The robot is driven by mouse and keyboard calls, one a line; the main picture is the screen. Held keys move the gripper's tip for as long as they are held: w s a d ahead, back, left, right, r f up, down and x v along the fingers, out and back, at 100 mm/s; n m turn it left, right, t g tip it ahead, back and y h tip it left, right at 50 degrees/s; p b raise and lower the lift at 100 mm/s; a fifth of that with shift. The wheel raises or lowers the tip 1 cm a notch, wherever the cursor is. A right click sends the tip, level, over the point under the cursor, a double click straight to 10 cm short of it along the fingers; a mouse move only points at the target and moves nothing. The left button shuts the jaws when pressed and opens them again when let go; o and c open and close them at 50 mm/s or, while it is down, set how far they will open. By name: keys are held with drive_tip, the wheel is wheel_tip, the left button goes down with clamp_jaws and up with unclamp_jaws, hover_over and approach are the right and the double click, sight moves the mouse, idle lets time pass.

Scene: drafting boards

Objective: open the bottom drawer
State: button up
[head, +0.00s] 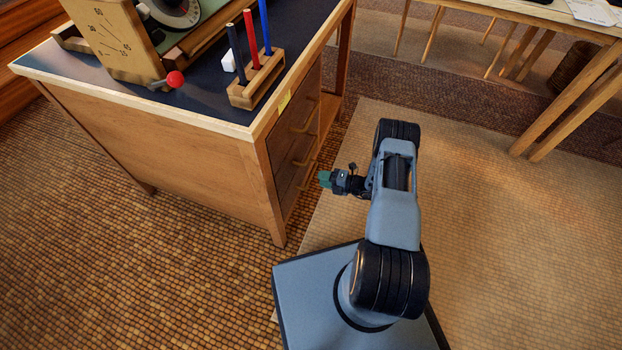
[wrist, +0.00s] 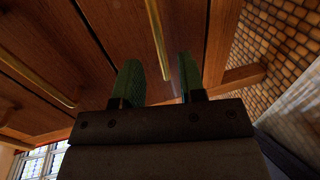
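The wooden desk's drawer front (head: 291,150) carries several brass handles, one above another, and the drawers look closed. The bottom drawer's handle (head: 307,183) is low on the front; in the wrist view it appears as a brass bar (wrist: 157,38). My gripper (head: 324,179) is just right of that handle, pointing at the drawer front. In the wrist view its two green fingers (wrist: 160,80) are apart, with the bar lying in line with the gap between them. No contact shows. I cannot tell how deep the bar is between the fingers.
Another handle (wrist: 38,80) lies to the left in the wrist view. A desk leg (head: 271,190) stands beside the drawers. On the desktop are a pen holder (head: 257,80) and a red knob (head: 175,79).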

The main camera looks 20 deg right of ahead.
sight(311, 176)
drive_tip(key=shift+b+x, duration=0.65)
drive_tip(key=shift+x, duration=2.2)
clamp_jaws()
